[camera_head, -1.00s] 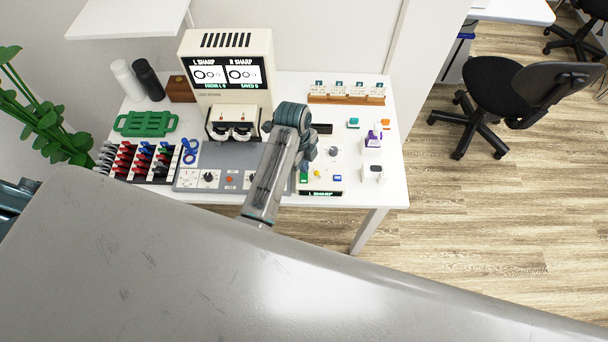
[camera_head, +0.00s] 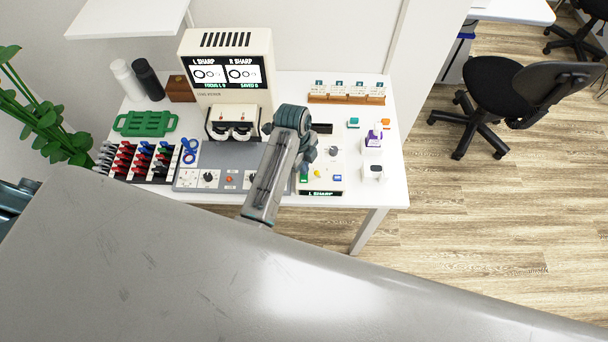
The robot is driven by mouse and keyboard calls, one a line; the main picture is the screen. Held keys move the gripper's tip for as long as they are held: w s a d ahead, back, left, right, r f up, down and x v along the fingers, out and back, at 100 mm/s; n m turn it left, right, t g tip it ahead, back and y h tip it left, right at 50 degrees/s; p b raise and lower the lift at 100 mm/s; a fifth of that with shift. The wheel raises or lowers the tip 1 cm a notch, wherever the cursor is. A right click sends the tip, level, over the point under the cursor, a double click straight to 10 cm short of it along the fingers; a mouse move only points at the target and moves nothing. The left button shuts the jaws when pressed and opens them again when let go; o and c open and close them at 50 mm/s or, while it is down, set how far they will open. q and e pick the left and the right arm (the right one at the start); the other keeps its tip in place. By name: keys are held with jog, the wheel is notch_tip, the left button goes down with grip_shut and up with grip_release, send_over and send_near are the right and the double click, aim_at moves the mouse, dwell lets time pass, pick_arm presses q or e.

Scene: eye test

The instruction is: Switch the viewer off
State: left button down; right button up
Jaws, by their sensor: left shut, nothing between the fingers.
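The viewer (camera_head: 233,104) is a cream box at the back of the white table. Its screen (camera_head: 223,73) is lit and reads "L SHARP" and "R SHARP" above ring pictures. Two eyepieces sit on its front. The grey panel (camera_head: 255,155) below it carries a dial (camera_head: 208,176) and a small orange button (camera_head: 229,179). My left gripper (camera_head: 307,155) is above the area between this panel and a white control box (camera_head: 333,172). It is shut and empty, and mostly hidden behind its own arm. The arm also covers the panel's right part. I cannot make out which control is the power switch.
A rack of red, blue and black pieces (camera_head: 141,161) and a green tray (camera_head: 146,123) stand at the left. A wooden rack of cards (camera_head: 346,98) is at the back right. A plant (camera_head: 40,120) leans in from the left.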

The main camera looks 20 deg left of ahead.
pick_arm(q)
jog(key=shift+f, duration=0.4)
jog(key=shift+r, duration=0.1)
jog(key=shift+r+p, duration=0.65)
jog(key=shift+r, duration=2.8)
